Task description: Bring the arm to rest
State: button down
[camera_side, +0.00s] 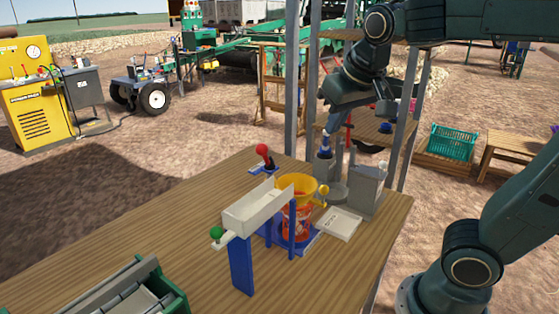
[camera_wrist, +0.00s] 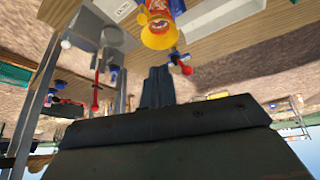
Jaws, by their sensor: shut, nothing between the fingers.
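My gripper (camera_side: 332,122) hangs above the back of the wooden table (camera_side: 170,235), beside a grey upright post. In the wrist view its two dark fingers (camera_wrist: 157,80) lie together, with nothing between them. In the side view the fingertips are small and partly merge with the blue-topped item (camera_side: 325,143) below them, so I cannot tell how large the gap is. The orange container (camera_side: 297,222) with a yellow funnel rim stands on the table, apart from the gripper. It also shows upside down in the wrist view (camera_wrist: 158,32).
A white trough (camera_side: 258,208) on blue supports stands beside the container. A red-knobbed lever (camera_side: 263,150) is at the table's back edge. Grey posts (camera_side: 293,80) rise close to my arm. A teal crate (camera_side: 451,142) sits off to the right. The table's left middle is clear.

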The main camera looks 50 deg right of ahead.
jog(key=s+a+f+n+y, duration=0.2)
jog(key=s+a+f+n, duration=0.2)
jog(key=s, duration=0.6)
jog(key=shift+s+a+f+t, duration=0.25)
jog(key=shift+a+f, duration=0.25)
jog(key=shift+f, duration=0.45)
